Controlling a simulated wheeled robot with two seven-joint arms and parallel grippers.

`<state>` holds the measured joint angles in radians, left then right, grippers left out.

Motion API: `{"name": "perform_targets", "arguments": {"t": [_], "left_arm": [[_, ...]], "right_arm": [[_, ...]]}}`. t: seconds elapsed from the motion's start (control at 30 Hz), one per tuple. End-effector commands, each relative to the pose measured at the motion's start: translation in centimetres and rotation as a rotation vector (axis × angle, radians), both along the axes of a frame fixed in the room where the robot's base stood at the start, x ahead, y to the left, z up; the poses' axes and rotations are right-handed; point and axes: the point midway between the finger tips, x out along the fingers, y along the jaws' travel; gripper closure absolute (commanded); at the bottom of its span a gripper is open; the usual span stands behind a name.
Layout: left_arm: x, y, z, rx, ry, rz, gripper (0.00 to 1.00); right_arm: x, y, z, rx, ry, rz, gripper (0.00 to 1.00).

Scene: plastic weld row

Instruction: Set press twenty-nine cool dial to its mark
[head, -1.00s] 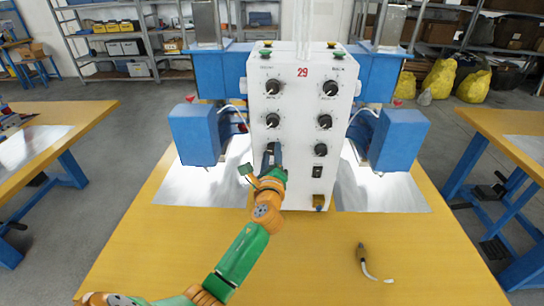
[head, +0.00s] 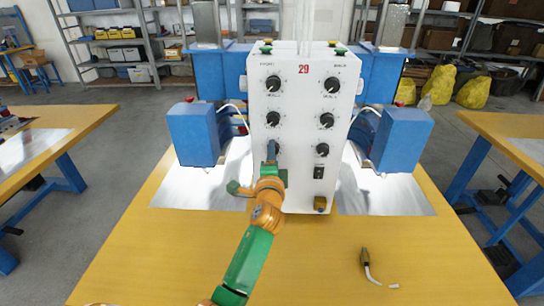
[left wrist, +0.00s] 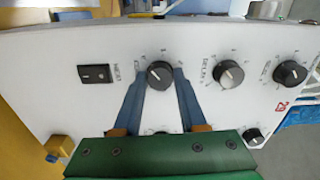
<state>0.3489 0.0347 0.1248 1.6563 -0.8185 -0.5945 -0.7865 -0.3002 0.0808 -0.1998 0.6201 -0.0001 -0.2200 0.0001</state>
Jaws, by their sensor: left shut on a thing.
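The white press (head: 299,180) with a red 29 stands upright on the yellow table. Its front has two columns of black dials. My left gripper (head: 272,152) is at the lowest dial of the left column and hides most of it in the head view. In the left wrist view, turned sideways, the blue fingers of my left gripper (left wrist: 158,76) are shut on this dial (left wrist: 160,72), one on each side. Its label is too small to read, and I cannot tell where its mark is. My right gripper is not in view.
Above the held dial are two more dials (head: 273,118) (head: 272,85). A black switch (left wrist: 96,74) is below it. Blue boxes (head: 194,133) (head: 401,140) flank the press. A small corded tool (head: 366,262) lies front right. The table's front middle is otherwise clear.

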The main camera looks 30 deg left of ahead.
Motion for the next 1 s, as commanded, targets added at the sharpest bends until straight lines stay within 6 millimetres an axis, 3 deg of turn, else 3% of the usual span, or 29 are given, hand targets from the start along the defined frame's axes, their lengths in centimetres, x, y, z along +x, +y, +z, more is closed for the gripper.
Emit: {"name": "perform_targets", "arguments": {"t": [0.33,0.87,0.9,1.0], "left_arm": [[0.04,-0.03,0.21,-0.102,-0.07,-0.002,1.0],[0.04,-0.02,0.31,-0.119,-0.081,-0.002,1.0],[0.04,-0.02,0.31,-0.119,-0.081,-0.002,0.54],[0.04,-0.03,0.25,-0.119,-0.08,-0.002,0.3]], "right_arm": [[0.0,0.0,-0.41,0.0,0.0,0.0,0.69],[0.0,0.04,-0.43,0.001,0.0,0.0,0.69],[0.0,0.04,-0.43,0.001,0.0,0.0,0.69],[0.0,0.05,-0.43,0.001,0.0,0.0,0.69]]}}
